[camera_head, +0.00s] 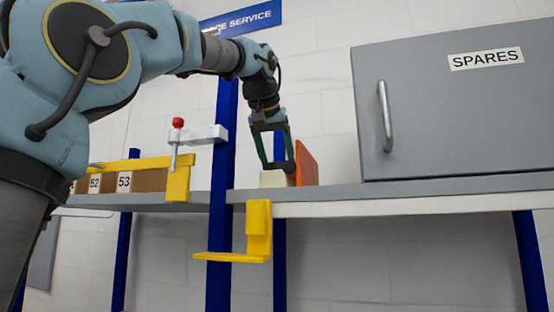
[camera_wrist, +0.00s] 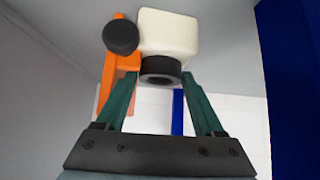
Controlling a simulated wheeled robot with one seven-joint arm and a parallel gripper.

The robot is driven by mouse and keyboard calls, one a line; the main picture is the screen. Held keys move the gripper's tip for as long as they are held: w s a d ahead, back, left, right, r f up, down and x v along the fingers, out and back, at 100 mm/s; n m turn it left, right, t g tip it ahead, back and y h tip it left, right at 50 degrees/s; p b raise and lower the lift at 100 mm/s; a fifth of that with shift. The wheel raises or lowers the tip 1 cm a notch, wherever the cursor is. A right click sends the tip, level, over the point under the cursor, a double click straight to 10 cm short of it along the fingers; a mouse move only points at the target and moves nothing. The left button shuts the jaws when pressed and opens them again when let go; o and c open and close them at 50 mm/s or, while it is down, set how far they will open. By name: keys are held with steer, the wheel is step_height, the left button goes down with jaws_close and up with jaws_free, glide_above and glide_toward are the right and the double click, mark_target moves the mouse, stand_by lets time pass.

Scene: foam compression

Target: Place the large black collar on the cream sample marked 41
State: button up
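The cream sample (camera_head: 271,180) is a small block on the grey shelf in the head view. It also shows as a rounded cream block (camera_wrist: 172,32) in the wrist view; no number 41 is readable on it. The large black collar (camera_wrist: 160,66) is a thick ring between my green fingertips in the wrist view, overlapping the block's lower edge in the picture. My gripper (camera_wrist: 160,76) appears shut on the collar, a fingertip at each side. In the head view, my gripper (camera_head: 277,168) is at the block; I cannot make out the collar or tell whether it touches the block.
An orange upright piece (camera_head: 306,163) stands close right of the sample; a round black part (camera_wrist: 121,37) is beside it in the wrist view. A grey SPARES cabinet (camera_head: 450,120) is to the right. A red-topped clamp (camera_head: 196,135) and bins (camera_head: 148,181) are left.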

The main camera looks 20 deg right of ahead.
steer(key=shift+r, duration=0.15)
steer(key=shift+s+a+r, duration=0.1)
steer(key=shift+r, duration=0.1)
steer(key=v, duration=1.1)
steer(key=shift+s+r, duration=0.15)
steer(key=shift+r, duration=0.05)
steer(key=shift+a, duration=0.1)
